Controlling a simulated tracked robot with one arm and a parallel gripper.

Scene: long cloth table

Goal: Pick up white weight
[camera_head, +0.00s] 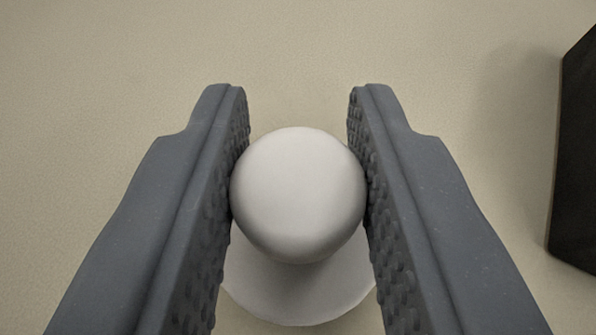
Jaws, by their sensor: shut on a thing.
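The white weight (298,195) is in the middle of the view, between the two fingers of my gripper (299,100). It has a round ball-like top and a wider pale round part (298,295) below it. The dark grey fingers have bumpy inner pads that touch the ball on its left and right sides. My gripper is shut on the weight. The fingers cover parts of the lower round part's sides. I cannot tell whether the weight's bottom rests on the cloth.
A black object (577,160) with straight edges stands at the right edge of the view, partly cut off, apart from the right finger. The beige cloth table (300,45) is bare beyond the fingertips and on the left.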

